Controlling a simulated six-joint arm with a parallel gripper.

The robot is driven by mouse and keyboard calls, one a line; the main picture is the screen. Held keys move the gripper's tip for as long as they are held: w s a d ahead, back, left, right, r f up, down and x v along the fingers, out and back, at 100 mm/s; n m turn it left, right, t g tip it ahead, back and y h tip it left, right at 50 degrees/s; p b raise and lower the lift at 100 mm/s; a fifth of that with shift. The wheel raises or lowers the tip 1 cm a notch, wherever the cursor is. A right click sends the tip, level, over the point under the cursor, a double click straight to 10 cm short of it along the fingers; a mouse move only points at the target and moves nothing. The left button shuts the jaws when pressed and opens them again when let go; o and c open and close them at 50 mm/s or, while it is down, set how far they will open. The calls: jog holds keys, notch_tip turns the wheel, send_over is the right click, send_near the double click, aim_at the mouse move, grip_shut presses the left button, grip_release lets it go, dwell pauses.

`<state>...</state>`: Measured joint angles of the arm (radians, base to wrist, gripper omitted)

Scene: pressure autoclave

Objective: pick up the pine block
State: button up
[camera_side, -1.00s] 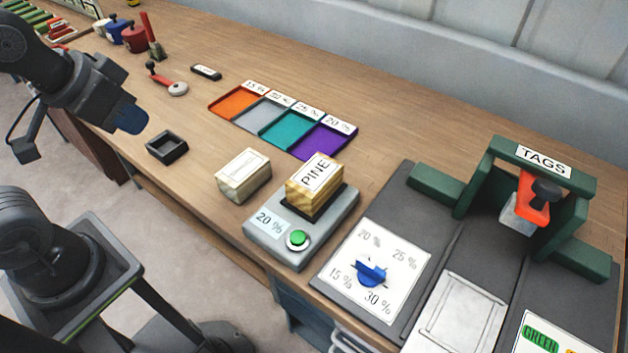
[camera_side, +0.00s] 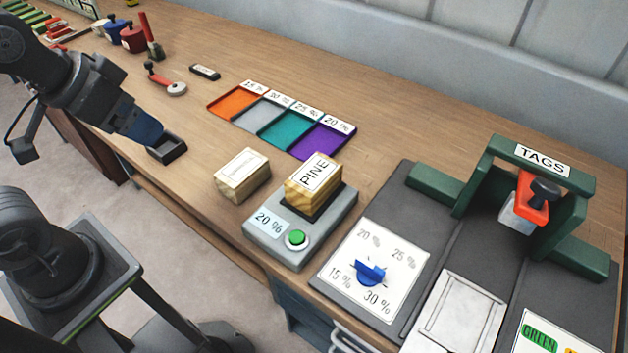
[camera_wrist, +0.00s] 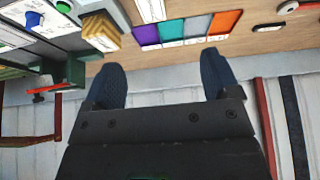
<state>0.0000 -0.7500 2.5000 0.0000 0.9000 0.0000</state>
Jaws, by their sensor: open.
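The pine block (camera_side: 313,186) is yellowish wood with a white top label reading PINE. In the side view it sits on a grey meter (camera_side: 262,246) with a green button and a 20 % display. It also shows near the top left of the wrist view (camera_wrist: 101,32). My gripper (camera_side: 150,135) is well to the left of the block, above or beside a small black square holder that it partly covers. In the wrist view my gripper (camera_wrist: 162,73) has its two blue fingers wide apart with nothing between them.
A paler labelled block (camera_side: 242,176) stands between my gripper and the meter. Orange, grey, teal and purple trays (camera_side: 349,146) lie behind. The black holder (camera_side: 170,154) is by the front edge. A blue dial (camera_side: 370,271) and green TAGS frame (camera_side: 543,160) stand right.

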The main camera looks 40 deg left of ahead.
jog(key=shift+o, duration=0.9)
jog(key=g, duration=0.6)
send_over(314, 173)
notch_tip(314, 173, down, 5)
jog(key=f, duration=0.8)
jog(key=shift+s+a+f, duration=0.15)
jog(key=shift+a+f, duration=0.05)
jog(key=shift+f, duration=0.05)
jog(key=shift+d+f, duration=0.2)
jog(key=shift+f, duration=2.4)
